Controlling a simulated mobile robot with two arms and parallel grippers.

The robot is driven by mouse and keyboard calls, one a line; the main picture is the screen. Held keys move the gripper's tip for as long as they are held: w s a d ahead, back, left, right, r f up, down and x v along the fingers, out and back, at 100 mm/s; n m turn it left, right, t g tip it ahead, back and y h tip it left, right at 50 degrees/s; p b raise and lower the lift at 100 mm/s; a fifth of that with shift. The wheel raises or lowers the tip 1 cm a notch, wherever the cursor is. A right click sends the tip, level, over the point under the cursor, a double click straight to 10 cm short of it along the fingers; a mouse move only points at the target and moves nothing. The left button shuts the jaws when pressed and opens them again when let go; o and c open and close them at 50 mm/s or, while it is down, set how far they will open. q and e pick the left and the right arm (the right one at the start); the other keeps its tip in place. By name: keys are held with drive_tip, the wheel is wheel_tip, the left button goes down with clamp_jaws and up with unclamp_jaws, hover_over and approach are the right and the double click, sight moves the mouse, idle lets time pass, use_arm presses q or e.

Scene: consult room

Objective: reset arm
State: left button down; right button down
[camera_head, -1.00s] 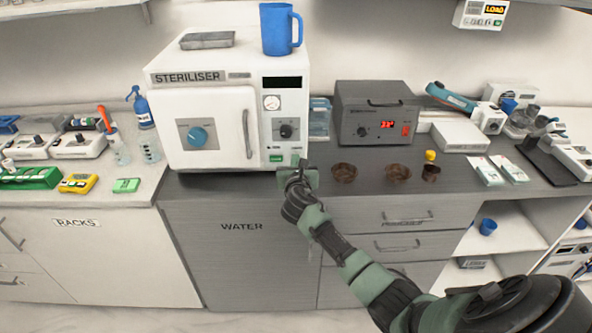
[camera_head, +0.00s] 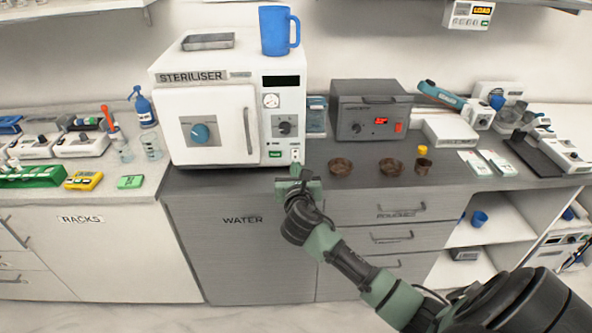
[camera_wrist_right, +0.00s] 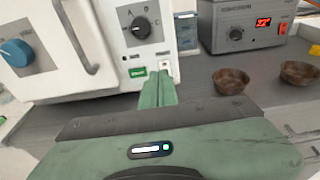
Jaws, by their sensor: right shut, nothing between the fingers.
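My right gripper (camera_head: 297,173) is green and shut, with nothing between its fingers. It is in front of the lower right corner of the white steriliser (camera_head: 207,125), near the counter edge. In the right wrist view its two fingers (camera_wrist_right: 158,90) lie together, pointing toward the steriliser's front below the dial, near a green switch (camera_wrist_right: 138,72) and a small white socket-like part (camera_wrist_right: 165,66). I cannot tell whether the fingertips touch the steriliser. The steriliser's door is closed. My left gripper is not in view.
A blue mug (camera_head: 273,31) and a grey flat case (camera_head: 208,41) sit on the steriliser. Right of it are a dark heater box (camera_head: 352,108) and brown bowls (camera_head: 340,167). Drawers (camera_head: 400,211) are below the grey counter.

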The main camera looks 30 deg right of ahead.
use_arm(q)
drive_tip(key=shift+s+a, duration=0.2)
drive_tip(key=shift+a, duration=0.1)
